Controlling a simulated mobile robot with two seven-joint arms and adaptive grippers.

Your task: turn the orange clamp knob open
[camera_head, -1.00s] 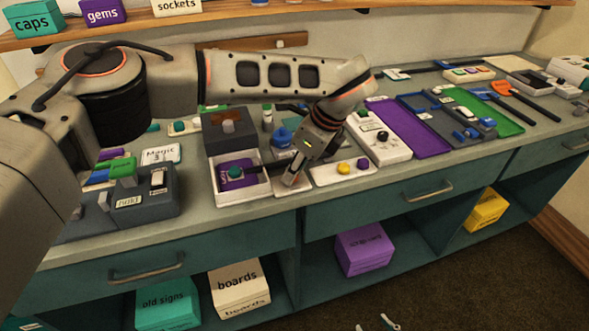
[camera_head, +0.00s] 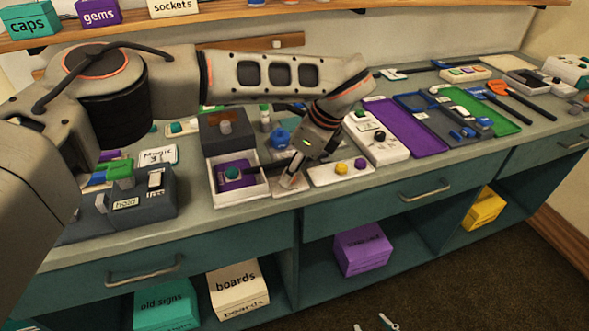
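My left gripper (camera_head: 289,181) points down at a small light block on the bench, between the white open box (camera_head: 262,188) and a white panel with a yellow button (camera_head: 341,168). Its fingertips are small and partly hidden by its own body, so I cannot tell whether they are open or shut. I cannot make out an orange clamp knob for sure; the gripper and wrist may hide it. The two tips of my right gripper (camera_head: 376,325) show apart at the bottom edge, in front of the cabinet, with nothing seen between them.
A dark box with a grey knob (camera_head: 225,127) stands behind the white box. A purple tray (camera_head: 408,128), a green tray (camera_head: 488,112) and an orange-ended tool (camera_head: 498,88) lie to the right. A grey switch unit (camera_head: 140,198) is left.

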